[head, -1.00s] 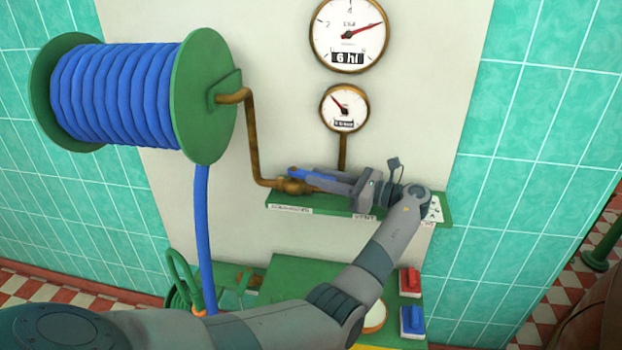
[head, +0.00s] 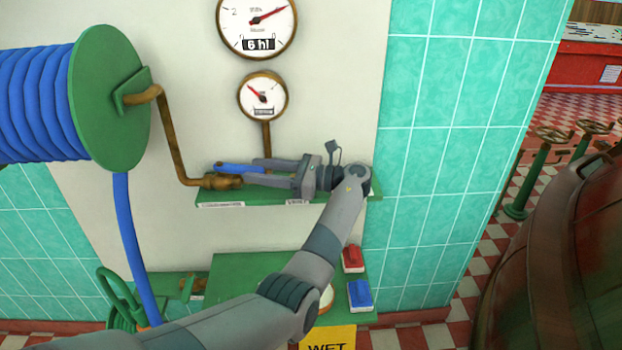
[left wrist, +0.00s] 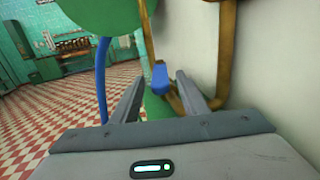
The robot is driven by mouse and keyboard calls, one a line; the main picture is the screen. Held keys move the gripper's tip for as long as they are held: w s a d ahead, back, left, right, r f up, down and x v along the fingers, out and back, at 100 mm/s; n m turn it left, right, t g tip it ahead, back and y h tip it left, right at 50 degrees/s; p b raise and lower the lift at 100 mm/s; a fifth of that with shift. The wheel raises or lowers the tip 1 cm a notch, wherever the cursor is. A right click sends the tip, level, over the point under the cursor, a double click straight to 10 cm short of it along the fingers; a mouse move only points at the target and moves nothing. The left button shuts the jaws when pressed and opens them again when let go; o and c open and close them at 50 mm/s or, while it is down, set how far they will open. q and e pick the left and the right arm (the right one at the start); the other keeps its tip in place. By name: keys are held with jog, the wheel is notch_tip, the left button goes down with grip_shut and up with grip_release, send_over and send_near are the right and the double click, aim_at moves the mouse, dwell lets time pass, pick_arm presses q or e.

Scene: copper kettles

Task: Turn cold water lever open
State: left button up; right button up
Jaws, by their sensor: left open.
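The blue lever (head: 240,168) sits on a brass valve (head: 222,182) at the left end of the green shelf. It lies roughly level along the wall. My left gripper (head: 257,174) reaches in from the right, with its fingers pointing left along the shelf. In the left wrist view the blue lever (left wrist: 160,76) shows between the two spread fingers of the left gripper (left wrist: 158,92), beyond or near their tips. The gripper is open, and I cannot tell whether a finger touches the lever. My right gripper is not in view.
A green shelf (head: 222,198) with labels carries the valve. A bent copper pipe (head: 172,135) runs from the hose reel (head: 108,90). Two round gauges hang above, the lower one (head: 262,97) close over the shelf. Red (head: 352,259) and blue (head: 360,295) blocks lie below.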

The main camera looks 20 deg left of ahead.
pick_arm(q)
jog(key=d, duration=0.2)
jog(key=w+d+b, duration=0.1)
jog(key=d, duration=0.2)
jog(key=d+b, duration=0.1)
jog(key=d, duration=0.1)
jog(key=shift+w+d+f, duration=0.15)
jog(key=shift+w+d, duration=0.15)
jog(key=shift+d, duration=0.05)
jog(key=d, duration=0.1)
jog(key=d+b, duration=0.1)
jog(key=d, duration=0.1)
jog(key=shift+w, duration=0.3)
jog(key=d, duration=0.1)
jog(key=d+b, duration=0.1)
jog(key=d, duration=0.1)
jog(key=shift+w+d, duration=0.1)
jog(key=shift+w, duration=0.15)
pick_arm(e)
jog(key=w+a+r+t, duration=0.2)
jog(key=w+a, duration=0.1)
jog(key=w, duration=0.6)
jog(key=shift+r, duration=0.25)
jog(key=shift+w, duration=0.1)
